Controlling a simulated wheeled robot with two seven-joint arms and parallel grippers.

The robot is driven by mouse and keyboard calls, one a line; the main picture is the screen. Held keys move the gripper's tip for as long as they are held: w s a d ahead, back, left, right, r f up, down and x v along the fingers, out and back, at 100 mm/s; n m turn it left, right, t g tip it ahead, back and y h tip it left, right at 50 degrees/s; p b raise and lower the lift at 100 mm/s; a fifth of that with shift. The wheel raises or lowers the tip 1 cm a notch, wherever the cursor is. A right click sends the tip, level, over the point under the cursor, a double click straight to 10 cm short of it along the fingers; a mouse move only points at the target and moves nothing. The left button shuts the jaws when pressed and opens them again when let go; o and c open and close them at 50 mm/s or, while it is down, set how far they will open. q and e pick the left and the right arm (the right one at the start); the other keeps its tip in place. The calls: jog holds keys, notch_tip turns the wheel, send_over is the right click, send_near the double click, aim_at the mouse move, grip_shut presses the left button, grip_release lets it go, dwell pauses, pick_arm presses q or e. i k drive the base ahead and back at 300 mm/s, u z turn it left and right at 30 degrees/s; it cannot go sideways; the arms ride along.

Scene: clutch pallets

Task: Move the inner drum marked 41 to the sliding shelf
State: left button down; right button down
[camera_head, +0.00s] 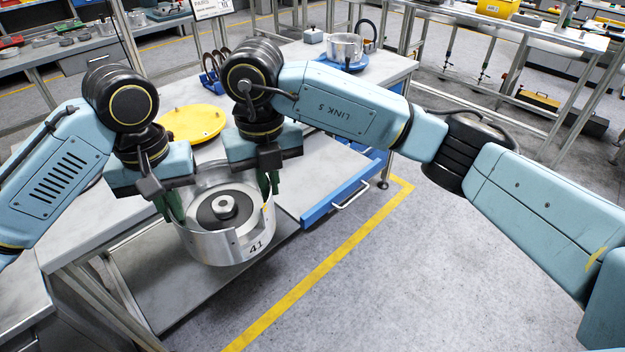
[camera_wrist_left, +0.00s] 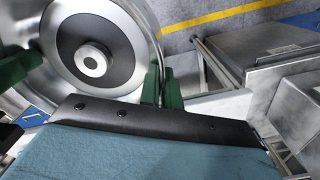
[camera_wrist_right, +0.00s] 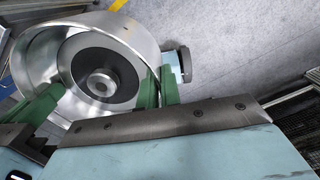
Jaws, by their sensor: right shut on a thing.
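The inner drum marked 41 (camera_head: 232,243) is a silver open cylinder with a dark ring and a central hub inside. It hangs in front of the table edge, roughly level. My left gripper (camera_head: 172,208) is at its left wall, and the left wrist view shows the fingers (camera_wrist_left: 161,88) closed around the rim. My right gripper (camera_head: 270,182) is shut on the opposite wall; its fingers (camera_wrist_right: 160,88) straddle the rim in the right wrist view. The sliding shelf (camera_head: 312,207), with a blue front and a silver handle, is pulled out to the right of the drum.
A yellow disc (camera_head: 193,123) lies on the table behind my grippers. A low grey shelf (camera_head: 185,290) lies below the drum. The sliding shelf's visible surface is bare.

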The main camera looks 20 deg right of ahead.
aim_at(314, 171)
jog(key=k, duration=0.7)
jog(key=z, duration=0.35)
jog(key=i, duration=0.35)
jog(key=z, duration=0.8)
jog(key=i, duration=1.45)
jog(key=u, duration=0.75)
jog(key=i, duration=0.35)
jog(key=u, duration=0.4)
